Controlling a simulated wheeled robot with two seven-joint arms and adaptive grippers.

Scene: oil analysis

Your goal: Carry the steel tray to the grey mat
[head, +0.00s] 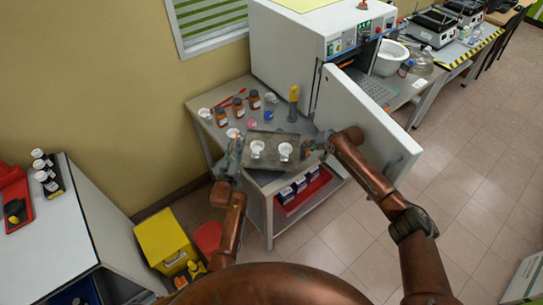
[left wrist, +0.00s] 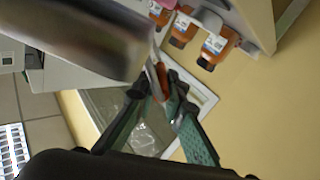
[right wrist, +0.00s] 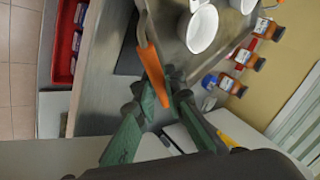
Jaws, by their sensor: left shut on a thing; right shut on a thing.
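The steel tray (head: 271,139) is held between my two grippers over the front of the grey table, carrying two white crucibles (head: 257,149) (head: 285,151). My left gripper (head: 237,148) is shut on the tray's left handle; its orange grip (left wrist: 161,80) shows between the fingers in the left wrist view. My right gripper (head: 312,146) is shut on the right handle, whose orange grip (right wrist: 153,68) shows in the right wrist view. The tray looks about level. A dark grey flat patch (right wrist: 128,58) on the table, possibly the grey mat, is partly hidden.
Brown bottles (head: 238,108), small dishes and a yellow-handled tool (head: 294,94) stand behind the tray. The furnace (head: 312,45) is behind, with its open door (head: 368,113) close to my right arm. A red bin (head: 303,190) sits on the lower shelf. A yellow box (head: 163,240) stands on the floor at left.

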